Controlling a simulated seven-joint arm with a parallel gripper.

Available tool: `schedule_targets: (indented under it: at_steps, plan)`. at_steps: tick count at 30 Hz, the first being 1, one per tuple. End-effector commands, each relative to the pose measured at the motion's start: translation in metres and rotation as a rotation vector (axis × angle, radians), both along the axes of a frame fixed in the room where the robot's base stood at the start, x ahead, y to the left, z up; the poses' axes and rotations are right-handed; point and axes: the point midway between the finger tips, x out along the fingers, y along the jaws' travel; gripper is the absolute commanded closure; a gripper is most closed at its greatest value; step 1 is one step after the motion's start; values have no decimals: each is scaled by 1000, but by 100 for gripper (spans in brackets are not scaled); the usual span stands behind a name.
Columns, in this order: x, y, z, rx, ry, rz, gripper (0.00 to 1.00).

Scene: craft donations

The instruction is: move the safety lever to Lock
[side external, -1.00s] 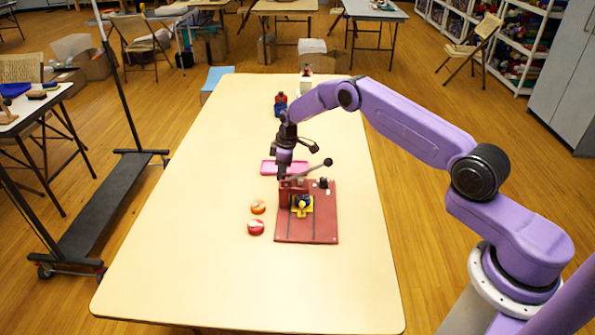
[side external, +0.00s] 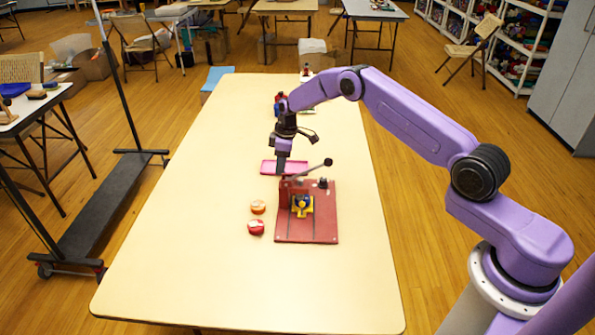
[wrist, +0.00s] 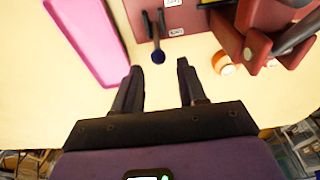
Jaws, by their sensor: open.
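A red fixture plate (side external: 307,233) lies on the table with a red block, a yellow part (side external: 301,206) and a long lever ending in a black ball (side external: 328,162). I cannot tell which lever is the safety lever. My gripper (wrist: 157,80) is open and empty, fingers pointing toward the plate. The knob shows between and beyond the fingertips, apart from them.
A pink tray (side external: 270,167) lies behind the fixture, left in the wrist view (wrist: 85,35). An orange roll (side external: 258,207) and a red roll (side external: 256,227) lie left of the plate. The red block (wrist: 260,45) stands close on the wrist view's right. The front table is clear.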

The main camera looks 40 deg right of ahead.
Motion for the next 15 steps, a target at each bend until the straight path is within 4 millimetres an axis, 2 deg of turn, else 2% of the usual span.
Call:
schedule_targets:
  at_steps: [9, 15]
  plan:
    - [0, 0, 28, 0, -1, 0, 59]
    - [0, 0, 40, 0, 0, -1, 59]
